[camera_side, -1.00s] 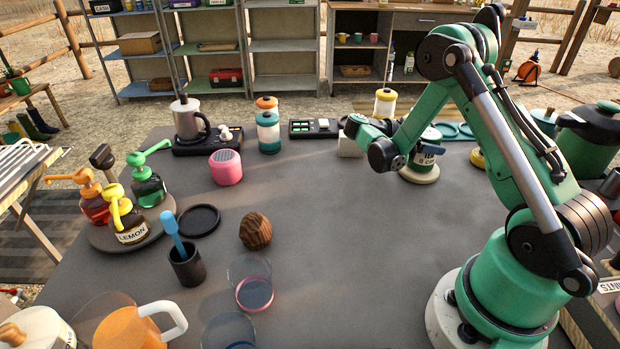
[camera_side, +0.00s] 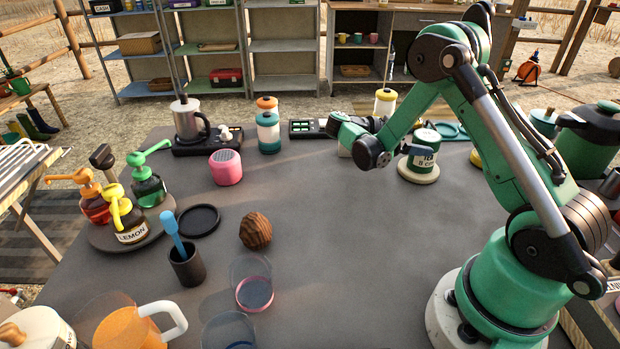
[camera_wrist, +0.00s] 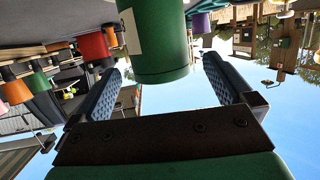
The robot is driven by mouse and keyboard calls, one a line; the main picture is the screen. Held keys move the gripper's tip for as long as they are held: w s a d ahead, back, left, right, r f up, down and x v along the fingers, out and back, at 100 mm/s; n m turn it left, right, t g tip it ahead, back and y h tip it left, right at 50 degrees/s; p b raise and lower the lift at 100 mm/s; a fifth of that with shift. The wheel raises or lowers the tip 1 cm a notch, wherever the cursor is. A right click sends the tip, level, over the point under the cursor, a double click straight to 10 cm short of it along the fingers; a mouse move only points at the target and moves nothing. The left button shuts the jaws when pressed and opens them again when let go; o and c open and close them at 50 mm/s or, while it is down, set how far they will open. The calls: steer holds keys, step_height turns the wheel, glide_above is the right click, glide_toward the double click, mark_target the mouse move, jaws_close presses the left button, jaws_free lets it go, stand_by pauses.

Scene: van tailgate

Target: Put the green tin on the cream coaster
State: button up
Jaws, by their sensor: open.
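The green tin (camera_side: 423,148), with a white label, stands upright on the cream coaster (camera_side: 420,176) at the right of the table, near my arm. My gripper (camera_wrist: 166,68) is open. In the wrist view its two dark fingers lie on either side of the tin (camera_wrist: 158,45), with a gap showing beside each. In the side view my wrist is just left of the tin and the fingers are mostly hidden.
A pink speaker-like object (camera_side: 226,168), a brown ridged ball (camera_side: 255,230) and a black round coaster (camera_side: 198,221) stand to the left. The middle of the table is clear.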

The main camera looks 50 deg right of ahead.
steer(key=shift+n+t, duration=0.5)
steer(key=shift+n, duration=0.1)
steer(key=v, duration=0.4)
steer(key=shift+w+r, duration=0.2)
steer(key=shift+w, duration=0.05)
steer(key=a+r+n+t+y, duration=0.3)
steer(key=a+n+t+y, duration=0.3)
steer(key=a+n, duration=0.4)
steer(key=s+a+r+n+t+y, duration=0.1)
steer(key=a+n+t+y, duration=0.4)
steer(key=n, duration=0.9)
steer(key=a+r+t, duration=0.1)
steer(key=a+t, duration=0.2)
steer(key=a, duration=0.2)
steer(key=shift+s+a+r+t+y, duration=0.3)
steer(key=shift+a+r+t+y, duration=0.05)
steer(key=shift+a+t+y, duration=0.05)
steer(key=shift+d, duration=0.1)
